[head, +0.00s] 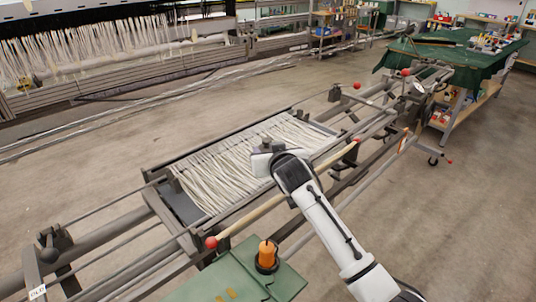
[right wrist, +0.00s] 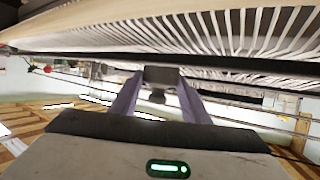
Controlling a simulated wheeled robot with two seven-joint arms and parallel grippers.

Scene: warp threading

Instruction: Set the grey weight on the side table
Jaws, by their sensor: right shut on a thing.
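My right gripper (head: 268,157) is above the white threads of the loom frame, near the middle of the head view. In the right wrist view its two purple fingers (right wrist: 160,98) are shut on the grey weight (right wrist: 161,76), a small dark grey block with a rounded knob under it. In the head view the weight is small and partly hidden by the gripper. A green-topped side table (head: 225,272) stands at the bottom edge, apart from the weight. My left gripper is not in view.
An orange cylinder with a dark base (head: 267,256) stands on the green top. White threads (head: 215,180) fill the loom frame. A wooden bar with red ends (head: 285,193) runs along its near side. A cluttered green-covered table (head: 440,52) stands far right. Open floor (head: 440,230) lies at right.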

